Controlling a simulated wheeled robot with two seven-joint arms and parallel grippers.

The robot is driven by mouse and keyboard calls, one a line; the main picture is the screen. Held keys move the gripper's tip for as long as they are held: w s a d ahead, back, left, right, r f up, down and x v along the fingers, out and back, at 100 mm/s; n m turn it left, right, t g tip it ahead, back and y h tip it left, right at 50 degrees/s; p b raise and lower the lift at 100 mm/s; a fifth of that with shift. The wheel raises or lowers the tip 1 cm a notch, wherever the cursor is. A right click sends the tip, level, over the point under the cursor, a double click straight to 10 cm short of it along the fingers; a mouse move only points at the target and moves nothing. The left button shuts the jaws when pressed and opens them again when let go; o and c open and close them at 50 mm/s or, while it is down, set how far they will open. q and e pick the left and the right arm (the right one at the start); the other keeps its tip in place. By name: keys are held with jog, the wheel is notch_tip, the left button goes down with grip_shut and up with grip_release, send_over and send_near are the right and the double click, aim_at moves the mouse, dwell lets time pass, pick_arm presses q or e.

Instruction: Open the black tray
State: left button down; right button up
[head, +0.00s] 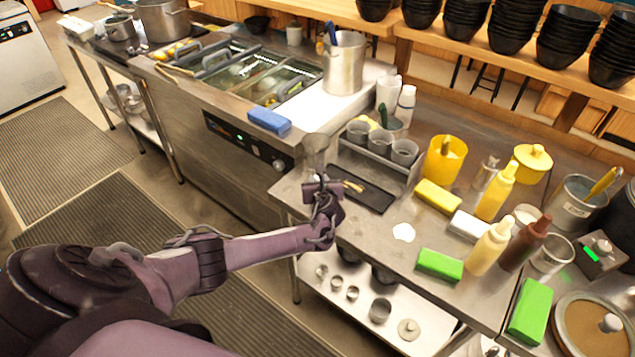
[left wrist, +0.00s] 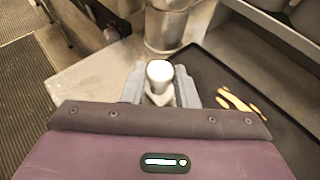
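The black tray (head: 372,202) lies flat on the steel counter, with a few pale tan strips on it. In the left wrist view the tray (left wrist: 215,72) fills the right side, beside my fingers. My left gripper (head: 320,182) is at the tray's left end, near the counter's front edge. In the left wrist view its two grey fingers (left wrist: 160,82) stand on either side of a small white-topped piece (left wrist: 159,71). I cannot tell whether they grip it. My gripper and arm hide part of the tray's near end. My right gripper is not in view.
A metal cup (head: 315,150) stands just beyond my left gripper. A rack of grey cups (head: 378,160) is behind the tray. Sponges, sauce bottles and a yellow container (head: 444,160) crowd the counter to the right. A blue sponge (head: 269,121) lies on the unit at left.

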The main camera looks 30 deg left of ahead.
pick_arm(q)
jog(key=c, duration=1.4)
grip_release()
jog(key=shift+c, duration=0.2)
jog(key=shift+o, duration=1.3)
jog(key=shift+s+d+r, duration=0.1)
jog(key=v, duration=0.7)
jog(key=shift+s+d+r+p, duration=0.1)
jog(key=shift+s+d+p, duration=0.05)
jog(key=shift+s+p, duration=0.15)
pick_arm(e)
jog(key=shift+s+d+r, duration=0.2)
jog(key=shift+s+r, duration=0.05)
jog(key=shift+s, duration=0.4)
